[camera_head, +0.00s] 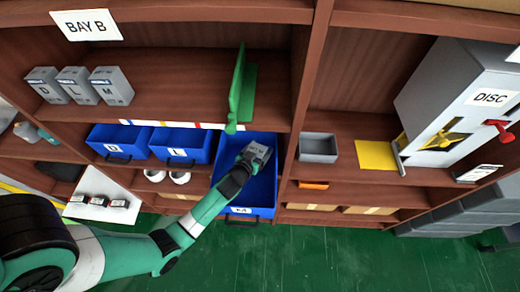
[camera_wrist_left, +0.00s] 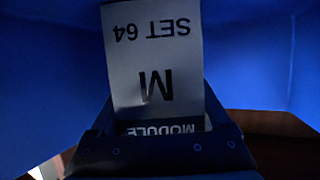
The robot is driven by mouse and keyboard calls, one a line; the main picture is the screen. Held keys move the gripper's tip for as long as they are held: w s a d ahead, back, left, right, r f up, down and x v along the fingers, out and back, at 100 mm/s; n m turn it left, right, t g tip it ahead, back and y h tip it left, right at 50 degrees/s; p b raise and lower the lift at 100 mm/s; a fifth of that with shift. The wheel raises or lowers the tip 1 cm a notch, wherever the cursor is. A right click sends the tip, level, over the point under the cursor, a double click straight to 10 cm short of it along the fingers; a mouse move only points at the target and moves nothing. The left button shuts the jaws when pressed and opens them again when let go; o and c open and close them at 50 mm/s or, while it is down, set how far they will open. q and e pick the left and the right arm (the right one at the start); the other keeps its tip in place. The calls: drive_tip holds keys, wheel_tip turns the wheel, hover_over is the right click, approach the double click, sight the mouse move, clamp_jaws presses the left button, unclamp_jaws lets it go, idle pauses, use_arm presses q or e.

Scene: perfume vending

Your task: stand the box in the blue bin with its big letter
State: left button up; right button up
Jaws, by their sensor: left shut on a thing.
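My left gripper (camera_head: 246,163) is shut on a grey box (camera_head: 259,152) at the pulled-out blue bin (camera_head: 262,197). In the left wrist view the box (camera_wrist_left: 155,55) shows a big M, "SET 64" and "MODULE", all upside down in the picture. Blue bin walls (camera_wrist_left: 50,60) surround it there. Whether the box touches the bin floor cannot be told. The bin's front label is too small to read surely. Two other blue bins, with D-like (camera_head: 115,145) and L (camera_head: 178,146) labels, sit to its left. My right gripper is not in view.
Three grey boxes, D (camera_head: 47,85), L (camera_head: 76,85) and M (camera_head: 111,86), stand on the upper shelf. A grey open tray (camera_head: 318,148) and yellow sheet (camera_head: 376,155) lie right.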

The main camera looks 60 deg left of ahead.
sight(257, 157)
use_arm(q)
drive_tip(key=o, duration=1.1)
drive_tip(key=shift+f, duration=0.2)
drive_tip(key=shift+o, duration=1.1)
drive_tip(key=shift+r, duration=0.1)
drive_tip(key=shift+r, duration=0.3)
drive_tip(key=p+v, duration=0.1)
drive_tip(key=v, duration=0.6)
drive_tip(key=shift+s+d, duration=0.15)
drive_tip(key=shift+s, duration=0.05)
drive_tip(key=shift+p, duration=0.3)
